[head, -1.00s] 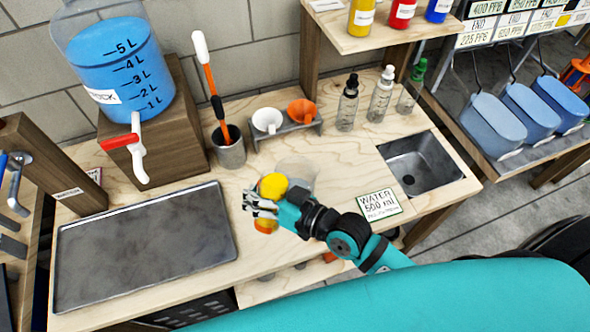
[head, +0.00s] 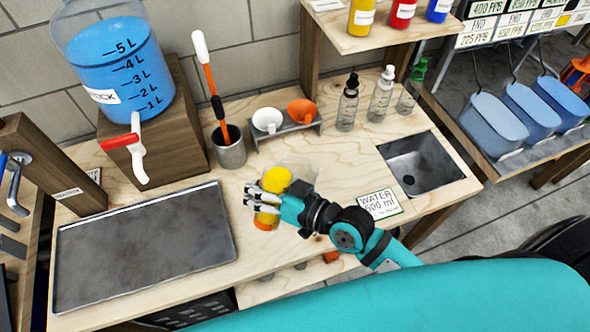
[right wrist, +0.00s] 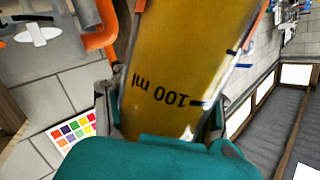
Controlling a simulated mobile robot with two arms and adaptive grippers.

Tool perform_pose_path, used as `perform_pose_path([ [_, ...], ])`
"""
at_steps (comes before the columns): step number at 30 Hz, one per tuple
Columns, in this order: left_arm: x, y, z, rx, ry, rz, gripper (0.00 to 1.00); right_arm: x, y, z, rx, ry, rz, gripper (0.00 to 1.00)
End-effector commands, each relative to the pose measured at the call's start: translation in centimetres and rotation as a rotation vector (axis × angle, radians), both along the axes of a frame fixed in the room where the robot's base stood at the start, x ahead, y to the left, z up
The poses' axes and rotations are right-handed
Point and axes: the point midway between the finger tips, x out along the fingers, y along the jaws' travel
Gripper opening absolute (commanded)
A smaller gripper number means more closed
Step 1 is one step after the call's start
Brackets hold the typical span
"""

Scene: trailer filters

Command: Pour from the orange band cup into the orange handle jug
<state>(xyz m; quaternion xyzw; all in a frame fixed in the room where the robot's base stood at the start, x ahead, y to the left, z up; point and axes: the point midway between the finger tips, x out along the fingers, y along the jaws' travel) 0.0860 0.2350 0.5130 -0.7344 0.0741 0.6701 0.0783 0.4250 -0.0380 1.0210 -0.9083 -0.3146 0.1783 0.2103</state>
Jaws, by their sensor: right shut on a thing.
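My right gripper (head: 256,202) is shut on the orange band cup (head: 267,214), above the wooden counter. The cup holds yellow liquid, and its orange band shows low down in the head view. In the right wrist view the clear cup wall (right wrist: 172,65) shows amber liquid and an upside-down "100 ml" mark. A faint clear vessel (head: 297,169), likely the orange handle jug, stands just behind the gripper, partly hidden. A curved orange handle (right wrist: 103,38) shows left of the cup in the right wrist view. I cannot tell whether liquid is flowing. My left gripper is out of view.
A metal tray (head: 145,245) lies at left, below the blue stock tank (head: 112,62). A grey pot (head: 229,152) with a long tool, a rack with white and orange funnels (head: 302,111), several bottles (head: 347,105) and a sink (head: 425,165) surround the work area.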

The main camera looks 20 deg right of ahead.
Motion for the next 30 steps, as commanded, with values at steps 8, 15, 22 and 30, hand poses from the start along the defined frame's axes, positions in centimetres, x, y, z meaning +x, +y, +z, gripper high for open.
perform_pose_path([
  [8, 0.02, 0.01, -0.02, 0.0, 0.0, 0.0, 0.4, 0.17, -0.15, 0.28, 0.023, 0.019, 0.0, 0.0],
  [15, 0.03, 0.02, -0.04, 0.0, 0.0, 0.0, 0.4, 0.31, -0.28, 0.43, 0.042, 0.037, 0.0, 0.0],
  [22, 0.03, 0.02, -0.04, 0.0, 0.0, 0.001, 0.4, 0.44, -0.4, 0.58, 0.061, 0.055, 0.0, 0.0],
  [30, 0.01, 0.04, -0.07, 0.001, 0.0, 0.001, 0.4, 0.57, -0.51, 0.72, 0.083, 0.077, 0.0, 0.0],
])
